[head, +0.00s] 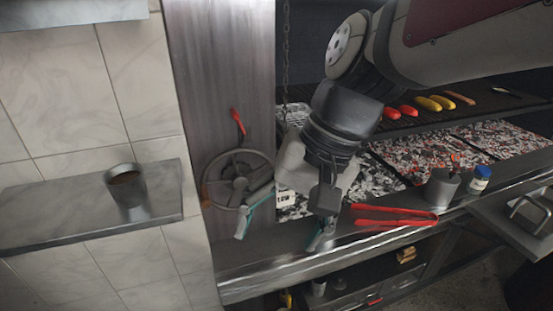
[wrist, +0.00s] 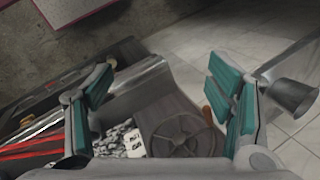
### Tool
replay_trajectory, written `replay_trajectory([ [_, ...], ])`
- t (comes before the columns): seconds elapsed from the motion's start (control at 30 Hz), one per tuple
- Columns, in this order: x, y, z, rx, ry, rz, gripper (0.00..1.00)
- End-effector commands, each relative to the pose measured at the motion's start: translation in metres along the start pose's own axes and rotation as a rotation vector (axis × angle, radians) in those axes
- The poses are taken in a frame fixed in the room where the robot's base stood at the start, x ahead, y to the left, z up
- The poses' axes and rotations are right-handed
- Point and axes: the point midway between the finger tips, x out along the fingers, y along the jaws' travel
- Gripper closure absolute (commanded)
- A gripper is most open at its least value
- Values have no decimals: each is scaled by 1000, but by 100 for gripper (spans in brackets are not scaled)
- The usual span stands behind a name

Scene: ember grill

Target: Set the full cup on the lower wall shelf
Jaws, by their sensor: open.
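The full cup (head: 131,196), a grey metal cup with dark brown contents, stands upright on the lower wall shelf (head: 40,219) at the left of the head view. In the wrist view the cup (wrist: 290,96) shows at the right edge, beyond the right finger and apart from it; its contents are hidden there. My gripper (head: 284,230) is open and empty, over the grill's front ledge, well to the right of the cup and shelf. Its teal-padded fingers are spread in the wrist view (wrist: 160,85).
An upper shelf (head: 70,12) is at the top left. A round wheel (head: 238,180) is on the metal panel behind my gripper. Red tongs (head: 395,216), another metal cup (head: 441,188) and a blue-capped jar (head: 479,181) are on the ledge. Glowing coals (head: 430,157) lie behind.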

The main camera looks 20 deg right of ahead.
Motion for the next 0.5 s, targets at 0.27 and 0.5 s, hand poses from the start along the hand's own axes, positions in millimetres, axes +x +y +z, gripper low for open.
replay_trajectory([
  [0.27, -47, 51, -6, -364, 367, 205, 26],
  [0.5, -62, 63, -10, -458, 459, 268, 26],
])
